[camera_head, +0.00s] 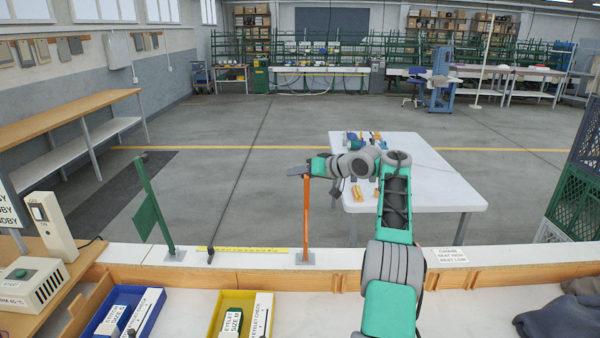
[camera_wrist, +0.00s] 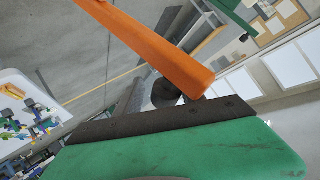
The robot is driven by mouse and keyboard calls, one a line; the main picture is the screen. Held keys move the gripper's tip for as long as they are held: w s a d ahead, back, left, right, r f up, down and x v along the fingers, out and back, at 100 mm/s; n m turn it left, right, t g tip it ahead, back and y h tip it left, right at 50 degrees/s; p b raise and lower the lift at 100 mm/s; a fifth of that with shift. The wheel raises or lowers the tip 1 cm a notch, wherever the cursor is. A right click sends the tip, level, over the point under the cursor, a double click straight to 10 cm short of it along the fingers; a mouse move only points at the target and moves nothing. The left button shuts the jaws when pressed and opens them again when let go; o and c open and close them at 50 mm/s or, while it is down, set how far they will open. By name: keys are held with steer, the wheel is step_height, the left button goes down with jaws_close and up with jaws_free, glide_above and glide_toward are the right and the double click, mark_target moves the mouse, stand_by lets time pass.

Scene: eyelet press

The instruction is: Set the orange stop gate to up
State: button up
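The orange stop gate (camera_head: 306,212) is a narrow bar standing about upright from a grey base plate (camera_head: 305,258) on the white ledge. In the wrist view the orange bar (camera_wrist: 150,45) runs from the top left to its end near the centre, close to a dark finger pad. My gripper (camera_head: 297,170) is at the top end of the bar, with its dark tip reaching left past it. Whether it touches the bar is unclear. Only one finger shows clearly in the wrist view, so the opening between the fingers is hidden.
A green post with a flag (camera_head: 147,214) stands left on the same ledge (camera_head: 350,257). A black lever (camera_head: 213,230) stands beside a yellow strip (camera_head: 250,250). A blue tray (camera_head: 97,318) and a yellow tray (camera_head: 217,312) lie in front. A white table (camera_head: 440,185) stands beyond.

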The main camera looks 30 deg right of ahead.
steer(key=shift+o, duration=0.6)
steer(key=shift+w+d+f, duration=0.1)
steer(key=shift+f, duration=0.5)
steer(key=shift+o, duration=0.5)
steer(key=shift+r, duration=0.1)
steer(key=b+v, duration=0.1)
steer(key=v, duration=0.7)
steer(key=shift+r+b, duration=0.15)
steer(key=shift+b, duration=0.25)
steer(key=shift+d, duration=0.1)
steer(key=shift+o, duration=0.2)
steer(key=shift+r, duration=0.1)
